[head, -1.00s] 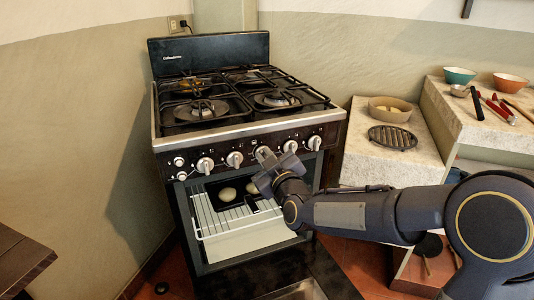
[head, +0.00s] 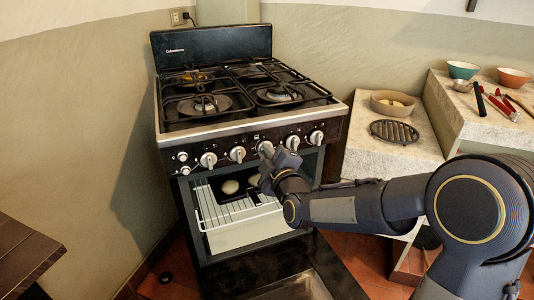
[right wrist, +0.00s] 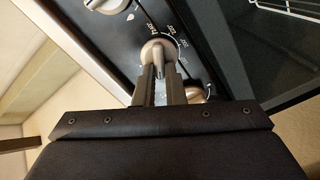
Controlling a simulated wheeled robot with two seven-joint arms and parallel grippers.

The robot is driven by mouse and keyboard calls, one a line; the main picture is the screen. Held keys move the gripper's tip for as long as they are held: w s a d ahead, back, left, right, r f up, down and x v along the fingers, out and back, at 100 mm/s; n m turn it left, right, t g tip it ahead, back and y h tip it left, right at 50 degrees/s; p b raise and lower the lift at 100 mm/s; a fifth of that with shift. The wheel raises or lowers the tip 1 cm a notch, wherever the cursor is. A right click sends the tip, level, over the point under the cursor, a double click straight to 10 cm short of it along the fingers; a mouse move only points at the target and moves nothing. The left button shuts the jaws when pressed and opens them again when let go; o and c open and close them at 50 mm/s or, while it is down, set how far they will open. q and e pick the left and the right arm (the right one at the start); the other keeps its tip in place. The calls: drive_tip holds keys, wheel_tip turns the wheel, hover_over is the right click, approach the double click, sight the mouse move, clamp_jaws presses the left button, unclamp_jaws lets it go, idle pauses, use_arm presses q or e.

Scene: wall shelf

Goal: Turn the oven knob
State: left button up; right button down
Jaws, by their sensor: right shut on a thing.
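The oven (head: 250,125) has a row of silver knobs along its dark front panel, below the gas hob. My right gripper (head: 266,152) is at the middle knob (head: 265,146) and partly covers it. In the right wrist view, the two fingers (right wrist: 161,76) are shut on the raised grip of the oven knob (right wrist: 156,50), one finger on each side. The printed dial marks show around the knob. My left gripper is in neither view.
The oven door (head: 290,283) hangs open below, with a wire rack (head: 222,211) and round pale items inside. A stone counter (head: 372,158) on the right holds a bowl (head: 392,103) and a round black grate (head: 394,131). A dark wooden table (head: 25,250) is at lower left.

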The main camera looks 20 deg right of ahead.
idle(0.3)
drive_tip(key=c, duration=1.5)
unclamp_jaws()
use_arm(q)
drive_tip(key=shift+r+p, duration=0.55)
use_arm(e)
drive_tip(key=s, duration=0.7)
drive_tip(key=shift+s+d, duration=0.4)
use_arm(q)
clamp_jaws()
